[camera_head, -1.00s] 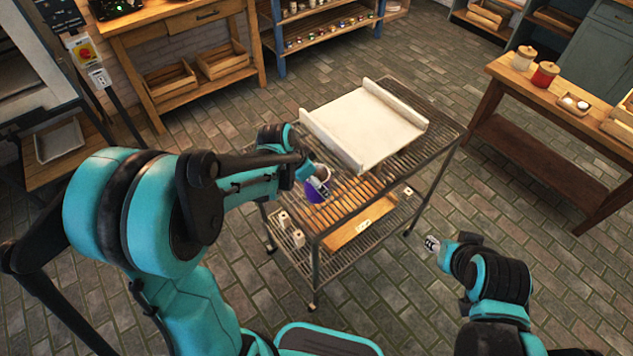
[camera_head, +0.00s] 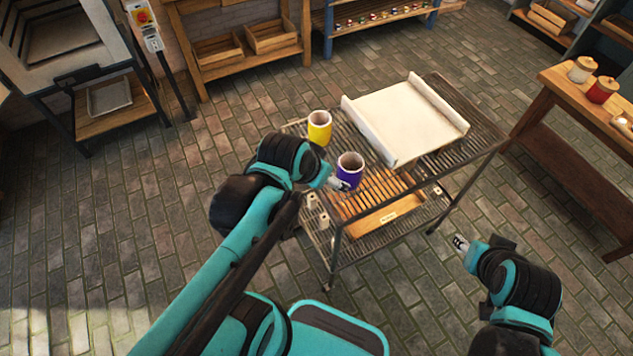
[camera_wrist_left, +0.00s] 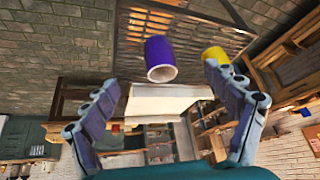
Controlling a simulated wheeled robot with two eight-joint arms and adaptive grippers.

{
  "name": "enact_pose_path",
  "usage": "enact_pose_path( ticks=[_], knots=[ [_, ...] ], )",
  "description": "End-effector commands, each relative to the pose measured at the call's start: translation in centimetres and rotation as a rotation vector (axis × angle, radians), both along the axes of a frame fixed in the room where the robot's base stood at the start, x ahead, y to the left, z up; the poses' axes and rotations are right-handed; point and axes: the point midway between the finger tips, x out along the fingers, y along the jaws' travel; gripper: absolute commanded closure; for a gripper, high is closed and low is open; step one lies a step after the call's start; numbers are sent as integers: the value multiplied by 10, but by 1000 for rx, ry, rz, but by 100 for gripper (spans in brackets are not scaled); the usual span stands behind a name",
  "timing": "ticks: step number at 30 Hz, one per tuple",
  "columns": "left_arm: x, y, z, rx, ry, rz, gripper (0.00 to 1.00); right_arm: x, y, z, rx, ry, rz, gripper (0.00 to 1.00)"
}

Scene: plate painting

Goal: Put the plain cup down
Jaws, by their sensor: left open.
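A purple cup (camera_head: 349,172) stands upright on the wire top of the cart (camera_head: 478,118), near its front left. A yellow cup (camera_head: 319,129) stands behind it to the left. Both look plain, without visible pattern. My left gripper (camera_head: 337,183) is at the near left side of the purple cup. In the left wrist view its fingers (camera_wrist_left: 161,85) are spread wide, with the purple cup (camera_wrist_left: 160,58) beyond and between the tips, not gripped. The yellow cup (camera_wrist_left: 215,56) shows near the right finger. My right gripper (camera_head: 460,243) hangs empty right of the cart; its jaw opening is too small to judge.
A white board with raised sides (camera_head: 405,118) takes up much of the cart top. A wooden box (camera_head: 385,215) lies on the lower shelf. A wooden table (camera_head: 560,88) with lidded jars stands at the right. The brick floor around the cart is clear.

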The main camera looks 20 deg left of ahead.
Motion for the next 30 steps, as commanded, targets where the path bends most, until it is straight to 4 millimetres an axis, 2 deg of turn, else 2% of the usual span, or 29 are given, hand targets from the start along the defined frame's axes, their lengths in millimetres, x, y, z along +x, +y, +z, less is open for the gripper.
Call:
enact_pose_path(
  ticks=[1,3,8,17,20,25,30],
  knots=[
    [-12,0,0,-7,-22,37,13,0,0,0,0,0,0,60],
    [-22,1,0,-21,-49,88,13,0,0,0,0,0,0,60],
    [-33,3,0,-41,-84,150,13,0,0,0,0,0,0,60],
    [-33,3,0,-46,-89,159,13,0,0,0,0,0,0,60],
    [-33,3,-8,-46,-89,159,13,0,0,-8,0,0,0,60],
    [-34,3,-34,-45,-88,159,13,0,0,-33,0,0,0,60],
    [-33,3,-30,-45,-88,159,13,0,0,-29,0,0,0,60]
  ],
)
